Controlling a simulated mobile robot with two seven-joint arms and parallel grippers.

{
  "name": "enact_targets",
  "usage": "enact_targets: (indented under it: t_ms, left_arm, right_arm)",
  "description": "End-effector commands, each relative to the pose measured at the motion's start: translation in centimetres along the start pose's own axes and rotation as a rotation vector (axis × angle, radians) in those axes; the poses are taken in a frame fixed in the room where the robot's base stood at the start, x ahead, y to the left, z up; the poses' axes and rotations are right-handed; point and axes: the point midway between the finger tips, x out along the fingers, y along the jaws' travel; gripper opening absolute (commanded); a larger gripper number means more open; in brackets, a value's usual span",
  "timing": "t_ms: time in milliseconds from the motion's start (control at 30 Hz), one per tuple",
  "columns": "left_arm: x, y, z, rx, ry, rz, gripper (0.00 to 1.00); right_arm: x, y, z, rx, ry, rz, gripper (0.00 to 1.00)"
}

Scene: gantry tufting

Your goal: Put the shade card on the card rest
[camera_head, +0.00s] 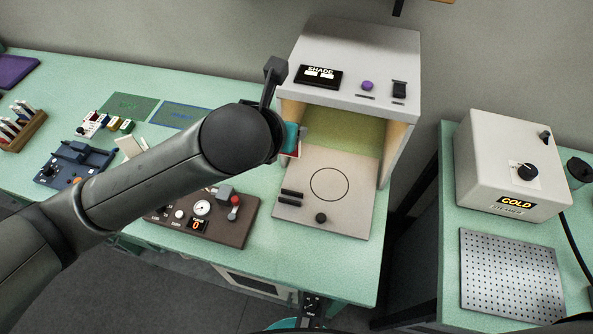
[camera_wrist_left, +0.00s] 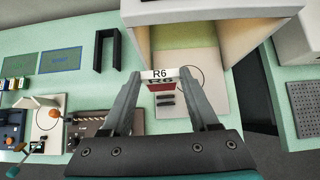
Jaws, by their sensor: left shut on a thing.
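The shade card (camera_wrist_left: 162,77) is a small white-and-red piece marked R6. My left gripper (camera_wrist_left: 160,80) is shut on it, with one finger at each side. In the head view, a red-and-white edge of the card (camera_head: 298,148) shows beside my left wrist, at the left of the booth opening; the arm hides most of the gripper. The card appears held above the board. My right gripper is not seen.
The grey booth (camera_head: 365,55), labelled SHADE, has side walls beside the card. The pale board (camera_head: 350,210) bears a drawn circle and a dark knob. A brown gauge panel (camera_head: 235,225) lies left of the board.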

Motion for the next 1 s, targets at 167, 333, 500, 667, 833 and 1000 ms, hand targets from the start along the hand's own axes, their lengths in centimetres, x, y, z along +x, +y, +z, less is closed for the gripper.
enact_targets:
  t_ms: [167,333,500,667,833,1000]
  left_arm:
    - [1.5,-0.2,-1.6,0.005,0.008,-0.002,0.0]
    - [4.8,-0.2,-4.9,0.006,0.009,0.0,0.0]
    - [8.0,-0.2,-8.1,0.005,0.007,0.0,0.0]
    - [10.2,-0.2,-10.2,0.005,0.004,-0.001,0.0]
    - [11.1,-0.2,-11.1,0.005,0.001,-0.002,0.0]
    - [12.9,-0.1,-13.0,0.005,0.004,0.0,0.0]
  right_arm:
    - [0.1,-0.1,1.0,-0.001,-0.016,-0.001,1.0]
    - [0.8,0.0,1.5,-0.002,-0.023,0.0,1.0]
    - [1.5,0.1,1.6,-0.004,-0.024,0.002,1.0]
    - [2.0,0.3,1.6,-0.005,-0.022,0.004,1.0]
    - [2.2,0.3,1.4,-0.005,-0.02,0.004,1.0]
    - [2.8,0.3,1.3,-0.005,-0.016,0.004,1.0]
